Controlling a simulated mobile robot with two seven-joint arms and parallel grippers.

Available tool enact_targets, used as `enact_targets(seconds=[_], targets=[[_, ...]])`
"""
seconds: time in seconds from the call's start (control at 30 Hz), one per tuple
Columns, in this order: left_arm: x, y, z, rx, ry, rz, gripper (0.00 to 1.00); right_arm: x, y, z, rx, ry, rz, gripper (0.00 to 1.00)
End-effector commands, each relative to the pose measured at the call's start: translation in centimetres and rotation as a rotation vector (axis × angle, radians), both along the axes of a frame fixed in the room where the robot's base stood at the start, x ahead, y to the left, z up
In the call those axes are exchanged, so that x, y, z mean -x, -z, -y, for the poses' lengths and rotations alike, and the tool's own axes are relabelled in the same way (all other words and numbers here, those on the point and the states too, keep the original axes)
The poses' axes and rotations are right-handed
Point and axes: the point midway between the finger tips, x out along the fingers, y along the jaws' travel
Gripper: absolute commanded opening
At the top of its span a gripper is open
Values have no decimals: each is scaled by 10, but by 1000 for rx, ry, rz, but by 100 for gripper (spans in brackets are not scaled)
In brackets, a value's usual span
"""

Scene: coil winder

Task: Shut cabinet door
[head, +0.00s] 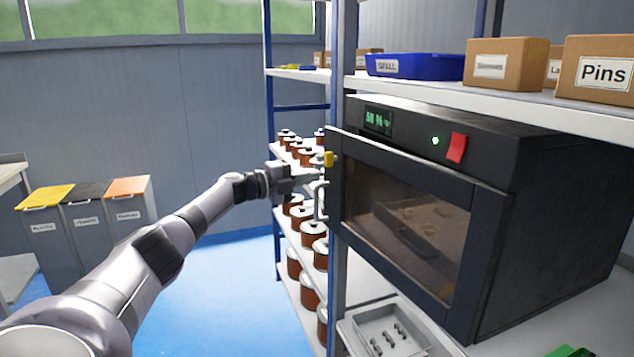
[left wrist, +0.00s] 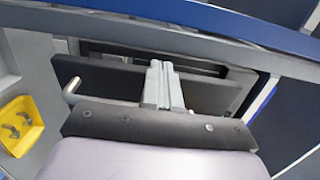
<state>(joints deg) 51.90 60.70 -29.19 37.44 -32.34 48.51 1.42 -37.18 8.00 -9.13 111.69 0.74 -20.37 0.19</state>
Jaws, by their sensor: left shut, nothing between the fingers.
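The cabinet (head: 560,200) is a black box with a lit display, standing on the shelf in the head view. Its glazed door (head: 405,225) covers most of the front. The door's left edge seems to stand slightly out from the body; the exact gap cannot be told. My left gripper (head: 312,172) is shut and empty beside this edge, close to the handle. In the left wrist view, its fingers (left wrist: 160,85) lie over a dark panel; contact is unclear. My right gripper is not in view.
Blue rack posts (head: 269,90) and shelves of copper spools (head: 313,250) stand behind my left gripper. A grey tray with small parts (head: 352,338) lies below the door. Cartons (head: 505,65) and a blue bin (head: 415,66) are above. Waste bins (head: 125,205) stand left.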

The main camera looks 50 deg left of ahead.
Motion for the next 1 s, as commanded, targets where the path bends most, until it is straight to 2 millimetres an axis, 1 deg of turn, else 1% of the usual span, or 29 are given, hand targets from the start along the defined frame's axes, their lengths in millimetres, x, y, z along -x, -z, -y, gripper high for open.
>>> enact_targets(seconds=[0.1, 0.27, 1.0], targets=[[2, 0, -6, 0, -13, 0, 0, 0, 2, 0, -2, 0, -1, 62], [3, -1, -9, 0, -20, 1, 0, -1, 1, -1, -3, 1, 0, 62], [6, -1, -8, -1, -16, 0, 0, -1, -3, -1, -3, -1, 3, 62]])
